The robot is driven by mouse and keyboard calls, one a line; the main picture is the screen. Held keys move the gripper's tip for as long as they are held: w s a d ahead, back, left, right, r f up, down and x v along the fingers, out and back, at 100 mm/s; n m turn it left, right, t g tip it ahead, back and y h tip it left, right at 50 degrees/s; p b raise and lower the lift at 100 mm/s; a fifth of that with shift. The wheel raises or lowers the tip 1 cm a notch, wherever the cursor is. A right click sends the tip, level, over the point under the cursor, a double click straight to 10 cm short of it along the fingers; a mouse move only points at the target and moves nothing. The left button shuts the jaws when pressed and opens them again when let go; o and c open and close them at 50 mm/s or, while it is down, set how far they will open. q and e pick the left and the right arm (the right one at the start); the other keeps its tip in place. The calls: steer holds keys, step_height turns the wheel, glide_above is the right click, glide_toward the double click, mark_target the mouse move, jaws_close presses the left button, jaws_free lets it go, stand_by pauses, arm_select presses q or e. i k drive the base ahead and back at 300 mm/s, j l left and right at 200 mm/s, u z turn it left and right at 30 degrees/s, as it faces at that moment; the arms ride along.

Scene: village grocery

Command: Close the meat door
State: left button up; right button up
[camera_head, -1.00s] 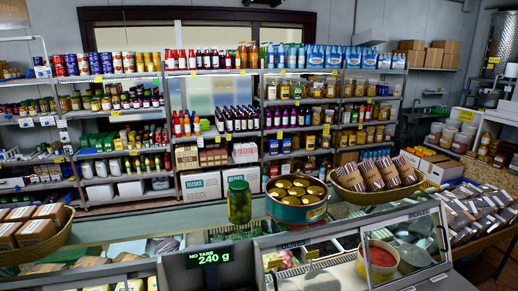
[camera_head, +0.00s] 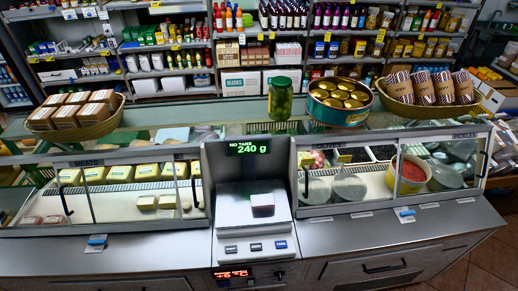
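The meat case is the left glass-fronted counter case, with a "MEATS" label (camera_head: 88,163) on its top rail. Its glass front has slanted metal bars, with a dark handle (camera_head: 65,202) near the left and another dark handle (camera_head: 194,193) at the right end. Pale yellow packs (camera_head: 120,173) lie inside behind the front. I cannot tell how far its sliding panels stand open. Neither of my grippers is in view.
A scale (camera_head: 252,205) with a small pack on it stands between the cases and reads 240 g. A basket (camera_head: 80,118), a pickle jar (camera_head: 280,98) and a tin (camera_head: 340,105) stand on top. The steel ledge in front is mostly clear.

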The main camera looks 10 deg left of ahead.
mark_target(169, 157)
steer(key=u, duration=1.65)
